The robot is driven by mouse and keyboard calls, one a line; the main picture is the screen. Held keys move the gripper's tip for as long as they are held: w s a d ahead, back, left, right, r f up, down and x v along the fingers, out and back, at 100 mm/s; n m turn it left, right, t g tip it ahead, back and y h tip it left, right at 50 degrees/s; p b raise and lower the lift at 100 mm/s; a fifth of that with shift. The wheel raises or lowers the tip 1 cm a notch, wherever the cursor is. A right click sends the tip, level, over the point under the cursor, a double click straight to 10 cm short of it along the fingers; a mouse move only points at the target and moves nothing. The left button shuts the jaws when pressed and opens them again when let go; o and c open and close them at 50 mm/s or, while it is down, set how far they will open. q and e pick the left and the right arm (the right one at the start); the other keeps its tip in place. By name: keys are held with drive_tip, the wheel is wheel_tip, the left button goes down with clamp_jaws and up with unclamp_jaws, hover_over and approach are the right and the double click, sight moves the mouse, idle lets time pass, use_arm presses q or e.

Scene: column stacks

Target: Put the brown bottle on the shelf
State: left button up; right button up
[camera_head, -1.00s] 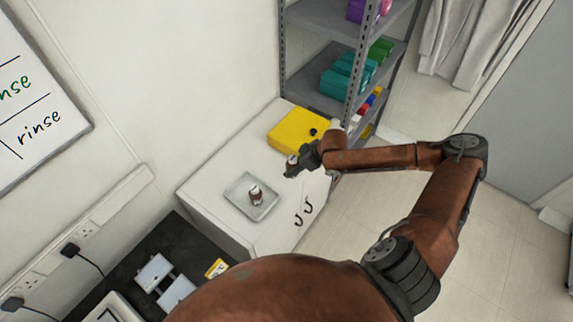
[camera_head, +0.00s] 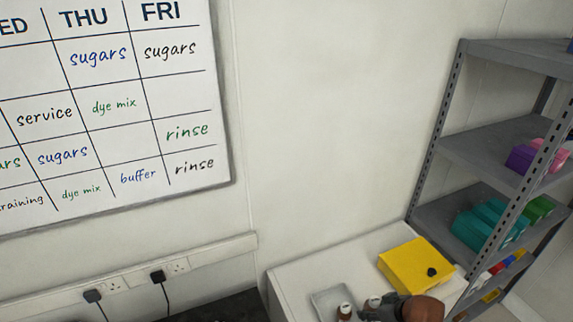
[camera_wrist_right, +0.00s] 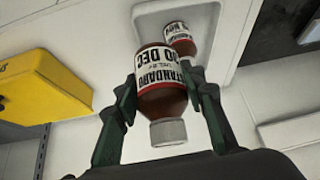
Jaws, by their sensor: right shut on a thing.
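A brown bottle with a white label and a pale cap (camera_wrist_right: 160,85) is between the two fingers of my right gripper (camera_wrist_right: 163,92) in the wrist view, and the gripper is shut on it. The grey metal shelf unit (camera_head: 470,140) stands at the right. My left gripper is not in view.
A yellow box (camera_head: 415,266) with a dark knob sits on the white cabinet (camera_head: 300,272) beside the shelf. Teal boxes (camera_head: 478,228), green boxes (camera_head: 538,209) and purple and pink items (camera_head: 520,158) occupy parts of the shelves. The upper left shelf areas look bare.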

use_arm(q)
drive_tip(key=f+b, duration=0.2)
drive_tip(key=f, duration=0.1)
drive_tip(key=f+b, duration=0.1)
drive_tip(key=b, duration=0.1)
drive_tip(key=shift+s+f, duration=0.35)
use_arm(e)
drive_tip(key=w+a+r+m+h, duration=0.1)
drive_tip(key=a+r+m+h, duration=0.1)
drive_tip(key=a+r+m, duration=0.3)
drive_tip(key=shift+a+t+h, duration=0.3)
drive_tip(key=shift+a+h, duration=0.1)
drive_tip(key=shift+a, duration=0.25)
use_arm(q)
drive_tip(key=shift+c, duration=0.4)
use_arm(e)
drive_tip(key=shift+r, duration=0.1)
